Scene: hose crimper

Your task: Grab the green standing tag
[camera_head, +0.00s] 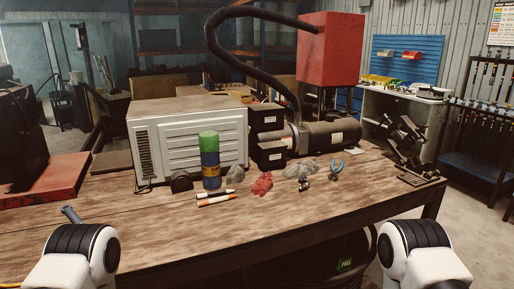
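A cylinder (210,160) with a green top, a blue middle and a yellowish band stands upright on the wooden workbench (150,225), in front of the white machine. A small green label reading "PULL" (345,264) shows on a dark object below the bench's front edge. I cannot tell which of these the task calls the green standing tag. My white and black arm links show at the lower left and lower right, apart from both. Neither gripper's fingers can be made out.
Behind are a white vented box (185,140), black boxes (271,154) and a motor (332,135). The bench's front left is mostly clear.

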